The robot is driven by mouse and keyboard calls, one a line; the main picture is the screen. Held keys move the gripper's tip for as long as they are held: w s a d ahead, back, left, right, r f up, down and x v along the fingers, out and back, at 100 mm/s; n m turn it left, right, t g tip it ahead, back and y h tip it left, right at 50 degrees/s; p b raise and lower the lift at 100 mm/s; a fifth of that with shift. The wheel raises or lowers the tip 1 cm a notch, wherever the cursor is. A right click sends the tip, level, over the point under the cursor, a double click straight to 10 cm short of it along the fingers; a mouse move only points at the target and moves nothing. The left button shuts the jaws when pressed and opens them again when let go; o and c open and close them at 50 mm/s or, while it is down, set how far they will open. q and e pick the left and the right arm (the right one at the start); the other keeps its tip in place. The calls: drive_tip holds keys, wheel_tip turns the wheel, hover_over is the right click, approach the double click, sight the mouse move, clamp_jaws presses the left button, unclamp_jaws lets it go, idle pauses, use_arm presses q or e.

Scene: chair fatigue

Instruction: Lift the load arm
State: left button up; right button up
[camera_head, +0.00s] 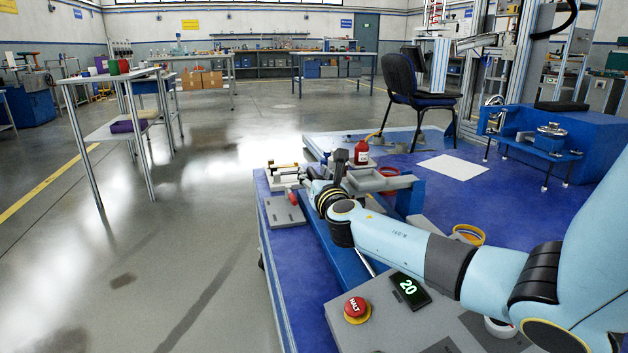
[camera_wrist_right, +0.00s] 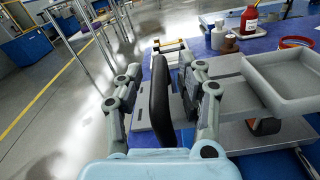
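A black upright grip (camera_wrist_right: 160,98) stands between the two fingers of my right gripper (camera_wrist_right: 162,85) in the wrist view. It looks like the load arm's handle, though what it joins to is hidden. Gaps show between it and the fingers, so the gripper looks open around it. In the head view, my right gripper (camera_head: 312,186) is small and partly hidden by my wrist, beside a dark upright piece (camera_head: 341,163). A long blue beam (camera_head: 335,248) runs beneath my forearm along the bench. My left gripper is in neither view.
A grey tray (camera_head: 380,181) is right of the gripper and also shows large in the wrist view (camera_wrist_right: 290,80). A red bottle (camera_head: 361,152) stands behind. A grey panel has a red HALT button (camera_head: 357,308) and a display (camera_head: 410,290) reading 20. The chair (camera_head: 415,92) stands beyond.

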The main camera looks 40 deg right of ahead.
drive_tip(key=shift+w, duration=0.1)
clamp_jaws()
idle(0.5)
